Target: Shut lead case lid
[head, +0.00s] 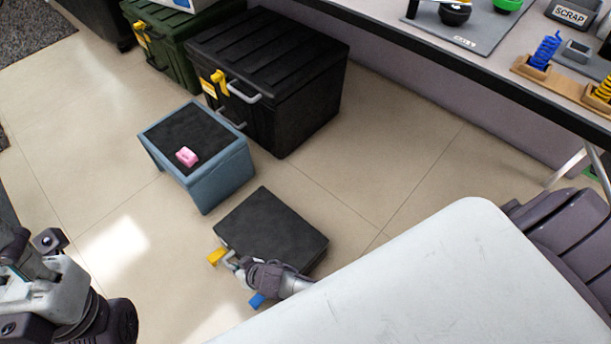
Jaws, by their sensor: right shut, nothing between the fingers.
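A low dark grey case (270,228), which I take to be the lead case, lies on the floor in the middle of the head view. Its flat top is down over the body; I cannot see whether a gap is left at the front edge. A yellow part (216,256) and a blue part (257,300) show at its front side. My right gripper (236,263) is shut and empty at the front edge of the case, partly covering it. Whether it touches the lid is unclear. My left arm is at the lower left, and its fingers cannot be made out (14,246).
A blue-grey box (225,178) with a pink block (187,156) on its dark top stands behind the case. A large black crate (300,100) and a green crate (178,55) stand farther back. A workbench (400,38) runs along the upper right. Floor right of the case is clear.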

